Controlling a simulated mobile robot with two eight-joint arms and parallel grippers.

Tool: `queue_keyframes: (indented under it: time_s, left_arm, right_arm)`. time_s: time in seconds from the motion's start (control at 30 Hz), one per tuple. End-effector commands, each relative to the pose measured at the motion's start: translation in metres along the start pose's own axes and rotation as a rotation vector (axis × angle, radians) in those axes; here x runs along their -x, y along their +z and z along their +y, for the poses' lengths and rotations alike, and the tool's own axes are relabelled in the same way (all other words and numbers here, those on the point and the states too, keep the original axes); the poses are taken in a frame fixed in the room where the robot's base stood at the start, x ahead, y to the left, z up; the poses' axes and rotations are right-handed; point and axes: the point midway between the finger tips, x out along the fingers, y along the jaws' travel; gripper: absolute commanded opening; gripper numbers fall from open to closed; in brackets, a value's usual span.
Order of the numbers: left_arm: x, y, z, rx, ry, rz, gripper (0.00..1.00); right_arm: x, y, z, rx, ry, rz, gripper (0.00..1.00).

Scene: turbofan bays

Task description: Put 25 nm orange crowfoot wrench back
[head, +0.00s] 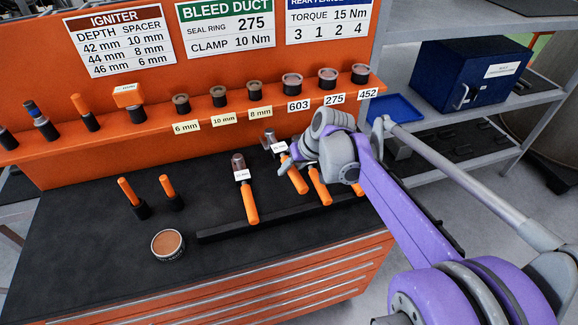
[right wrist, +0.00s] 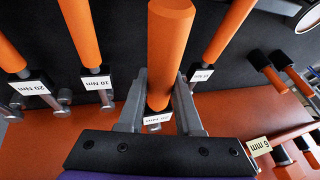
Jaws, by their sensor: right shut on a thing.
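My right gripper (head: 296,163) is over the row of orange-handled wrenches on the dark bench top. In the right wrist view its fingers (right wrist: 160,88) are shut around an orange-handled wrench (right wrist: 168,45). Its white label is partly hidden between the fingers, so I cannot read its value. In the head view this looks like the wrench (head: 297,179) just below the gripper. Its handle looks larger than its neighbours in the wrist view; I cannot tell whether it touches the rack. My left gripper is not in view.
A black rack bar (head: 225,232) runs along the bench. Other wrenches sit close by: one (head: 248,200) to the left, and ones labelled 10 Nm (right wrist: 75,35) and 20 Nm (right wrist: 10,58). A round tin (head: 168,244) and an orange shelf (head: 200,118) with several sockets are near.

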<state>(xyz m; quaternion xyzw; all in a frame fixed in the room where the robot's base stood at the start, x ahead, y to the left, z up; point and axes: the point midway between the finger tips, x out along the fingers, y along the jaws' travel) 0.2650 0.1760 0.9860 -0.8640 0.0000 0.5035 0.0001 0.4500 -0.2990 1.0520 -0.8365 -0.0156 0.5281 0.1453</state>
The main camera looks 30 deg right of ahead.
Motion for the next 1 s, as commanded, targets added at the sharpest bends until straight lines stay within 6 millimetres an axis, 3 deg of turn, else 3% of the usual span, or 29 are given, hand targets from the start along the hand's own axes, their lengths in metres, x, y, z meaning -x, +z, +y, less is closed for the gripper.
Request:
queue_keyframes:
  time_s: [0.27, 1.0]
  left_arm:
    - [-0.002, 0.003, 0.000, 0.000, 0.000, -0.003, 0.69]
    - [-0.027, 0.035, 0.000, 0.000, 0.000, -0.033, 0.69]
  right_arm:
    - [-0.003, 0.003, 0.001, 0.002, -0.001, 0.007, 0.00]
    - [-0.047, 0.023, 0.014, 0.002, -0.001, 0.006, 0.00]
